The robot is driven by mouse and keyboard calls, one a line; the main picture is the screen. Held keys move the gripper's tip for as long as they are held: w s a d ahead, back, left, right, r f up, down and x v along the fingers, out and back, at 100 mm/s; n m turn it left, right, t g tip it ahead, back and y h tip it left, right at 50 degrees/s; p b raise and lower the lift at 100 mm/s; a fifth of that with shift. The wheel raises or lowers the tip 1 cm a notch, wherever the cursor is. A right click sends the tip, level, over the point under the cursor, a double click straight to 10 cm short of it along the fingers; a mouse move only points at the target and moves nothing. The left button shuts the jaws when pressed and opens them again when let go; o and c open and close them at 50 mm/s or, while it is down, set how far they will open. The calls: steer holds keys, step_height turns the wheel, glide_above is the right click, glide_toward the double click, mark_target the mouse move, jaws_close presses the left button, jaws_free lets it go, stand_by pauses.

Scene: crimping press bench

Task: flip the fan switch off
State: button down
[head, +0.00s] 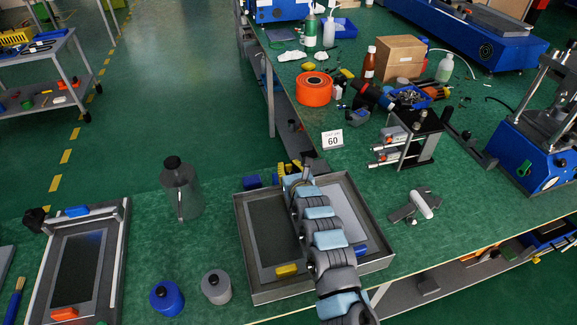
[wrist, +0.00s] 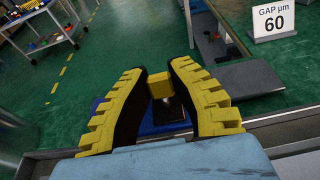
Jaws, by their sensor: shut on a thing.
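My gripper (wrist: 161,88) shows in the wrist view with its two yellow, ribbed fingers closed on a small yellow block (wrist: 161,84). The block stands over a blue base (wrist: 165,122) with a dark metal plate under it. It looks like the cap of a switch lever, but no label shows and I cannot tell which way it is set. In the head view my gripper (head: 289,168) is at the far edge of a grey tray (head: 240,225). A small blue box (head: 252,181) shows just left of it. The block is hidden among the yellow fingers there.
My arm reaches over the tray, which holds a dark plate with a yellow grip (head: 286,270).

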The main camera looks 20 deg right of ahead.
steer(key=c, duration=0.9)
jaws_free()
steer(key=shift+v, duration=0.9)
steer(key=shift+s+r, duration=0.2)
steer(key=shift+s, duration=0.35)
steer(key=shift+v, duration=4.5)
